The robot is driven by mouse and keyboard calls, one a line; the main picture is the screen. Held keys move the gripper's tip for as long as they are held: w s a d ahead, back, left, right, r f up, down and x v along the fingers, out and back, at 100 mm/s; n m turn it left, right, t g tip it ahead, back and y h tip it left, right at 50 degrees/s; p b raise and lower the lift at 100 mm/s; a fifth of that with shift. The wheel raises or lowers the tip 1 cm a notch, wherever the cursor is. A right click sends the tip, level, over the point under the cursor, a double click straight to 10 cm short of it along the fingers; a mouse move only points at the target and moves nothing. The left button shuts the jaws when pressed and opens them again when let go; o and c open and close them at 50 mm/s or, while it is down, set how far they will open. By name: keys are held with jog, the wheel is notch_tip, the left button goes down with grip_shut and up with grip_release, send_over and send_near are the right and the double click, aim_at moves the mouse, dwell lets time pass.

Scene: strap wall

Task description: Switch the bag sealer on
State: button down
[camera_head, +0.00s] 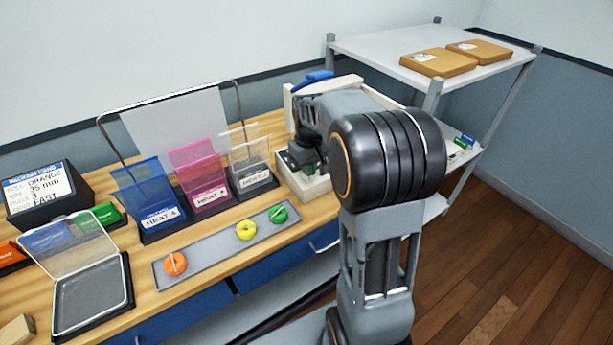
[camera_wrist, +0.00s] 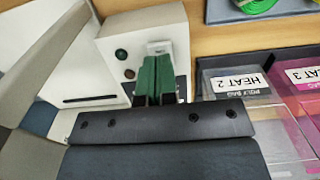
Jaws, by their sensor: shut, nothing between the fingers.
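The bag sealer (camera_head: 290,103) is a cream-white machine with a blue lever at the back of the bench, partly hidden behind my arm. In the wrist view the sealer's white body (camera_wrist: 75,65) shows a dark green round part, a brown round part and a dark slot. A small pale switch-like part (camera_wrist: 159,46) sits beside them, partly hidden by my fingertips. My gripper (camera_wrist: 157,60) has green fingers, shut together and empty, with the tips right at that pale part. I cannot tell whether they touch it, or which way it is set.
Blue, pink and clear bag holders (camera_head: 208,180) stand left of the sealer. A grey tray (camera_head: 205,252) with orange, yellow and green rolls lies in front. An order card (camera_head: 40,187) and a lidded box (camera_head: 92,290) are at left. A shelf (camera_head: 380,52) with cartons stands right.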

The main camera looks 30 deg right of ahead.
jog(key=shift+f+b, duration=0.65)
jog(key=shift+f, duration=0.35)
dwell(0.3)
jog(key=shift+r, duration=0.1)
jog(key=shift+r+p, duration=2.9)
jog(key=shift+r, duration=0.55)
jog(key=shift+s+a+f+m, duration=0.15)
jog(key=shift+s+f+m, duration=0.2)
jog(key=shift+s+f, duration=0.15)
jog(key=shift+s+a+f+m, duration=0.15)
jog(key=shift+s+f+m, duration=0.2)
jog(key=shift+s, duration=0.2)
jog(key=s+a+r+t, duration=0.2)
jog(key=s+a, duration=0.2)
jog(key=s, duration=0.3)
jog(key=s+a+r+t, duration=0.2)
jog(key=s+a+r, duration=0.1)
jog(key=s+a, duration=0.2)
jog(key=shift+s+r, duration=0.3)
jog(key=shift+s, duration=0.7)
